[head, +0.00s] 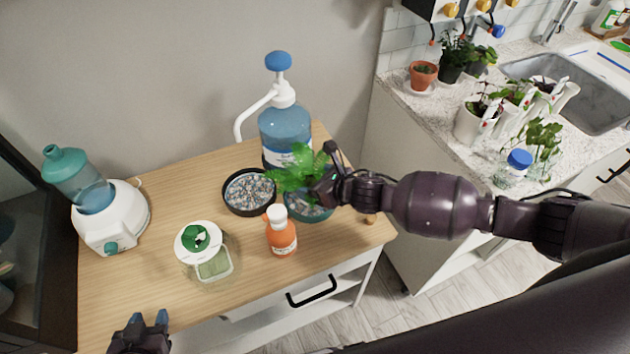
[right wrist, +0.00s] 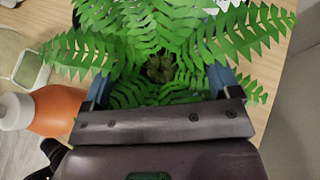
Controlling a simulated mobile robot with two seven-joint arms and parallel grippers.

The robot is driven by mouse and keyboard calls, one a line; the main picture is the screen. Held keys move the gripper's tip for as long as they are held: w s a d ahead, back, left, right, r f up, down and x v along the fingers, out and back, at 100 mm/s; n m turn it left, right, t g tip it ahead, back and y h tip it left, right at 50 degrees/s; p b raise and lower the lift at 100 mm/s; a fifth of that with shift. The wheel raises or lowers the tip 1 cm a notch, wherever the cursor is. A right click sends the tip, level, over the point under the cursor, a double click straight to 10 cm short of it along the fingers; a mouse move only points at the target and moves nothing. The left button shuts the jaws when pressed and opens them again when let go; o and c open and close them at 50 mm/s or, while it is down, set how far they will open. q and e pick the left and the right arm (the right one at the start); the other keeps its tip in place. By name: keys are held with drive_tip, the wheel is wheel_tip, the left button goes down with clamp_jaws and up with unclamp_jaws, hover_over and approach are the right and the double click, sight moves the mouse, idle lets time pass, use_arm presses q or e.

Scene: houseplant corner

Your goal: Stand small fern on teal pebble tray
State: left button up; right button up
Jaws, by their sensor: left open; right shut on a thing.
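The small fern (head: 298,172) has bright green fronds and is above the teal pebble tray (head: 311,215). My right gripper (head: 324,187) is shut on it from the right. In the right wrist view the fern (right wrist: 150,35) spreads between the two fingers of the right gripper (right wrist: 160,88), and its pot is hidden by fronds and gripper. I cannot tell whether the pot touches the pebbles. The tray is partly hidden by the fern, my gripper and the orange bottle. My left gripper (head: 148,322) is open and empty at the table's front left.
A dark pebble tray (head: 250,193) is just left of the teal one. An orange bottle (head: 281,237) stands close in front. A large blue pump bottle (head: 285,128) stands behind. A green-lidded jar (head: 205,262) and a white appliance (head: 112,222) are left. The wooden tabletop (head: 165,200) between is clear.

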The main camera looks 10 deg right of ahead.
drive_tip(key=o, duration=0.9)
drive_tip(key=shift+f, duration=0.1)
drive_tip(key=v, duration=1.2)
drive_tip(key=shift+p, duration=0.35)
drive_tip(key=s+a+m+t, duration=0.1)
drive_tip(key=s+a+m, duration=0.25)
drive_tip(key=m, duration=0.65)
drive_tip(key=s+d+f+m+h, duration=0.2)
drive_tip(key=s+d+f+m, duration=0.1)
drive_tip(key=m, duration=0.8)
drive_tip(key=s+d+f+m+h, duration=0.2)
drive_tip(key=s+d+m+h, duration=0.1)
drive_tip(key=m, duration=0.7)
drive_tip(key=s+d+f+m+t+h, duration=0.1)
drive_tip(key=s+d+m, duration=0.4)
drive_tip(key=m, duration=0.6)
drive_tip(key=shift+s+d+f+m+h, duration=0.15)
drive_tip(key=shift+d+f+h, duration=0.3)
drive_tip(key=shift+f, duration=0.25)
drive_tip(key=shift+s+d+f+m+h, duration=0.15)
drive_tip(key=shift+d+f+h, duration=0.25)
drive_tip(key=shift+f, duration=0.25)
